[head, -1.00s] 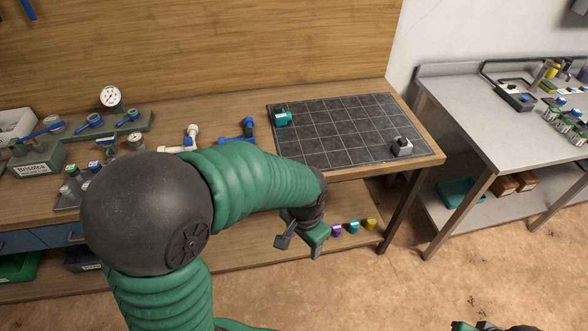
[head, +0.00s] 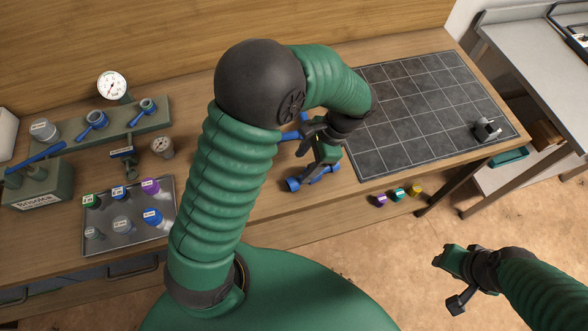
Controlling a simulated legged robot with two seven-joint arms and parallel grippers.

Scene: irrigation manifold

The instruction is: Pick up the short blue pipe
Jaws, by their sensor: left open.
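Blue pipe pieces lie on the wooden bench below my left gripper. One blue pipe (head: 312,180) lies slanted near the front edge, and more blue (head: 291,132) shows behind the gripper. I cannot tell whether these are one piece or separate, as the gripper and arm cover part of them. My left gripper (head: 313,154) is open and empty, pointing down just over the blue pipe; contact cannot be told. My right gripper (head: 451,279) is at the lower right, over the floor in front of the bench, with its fingers apart and nothing between them.
A dark gridded mat (head: 415,112) with a small grey fitting (head: 487,130) lies on the right. A metal tray (head: 103,238) with several coloured caps stands at the left, near a gauge (head: 112,86). Small coloured caps (head: 398,194) sit below the bench's front edge.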

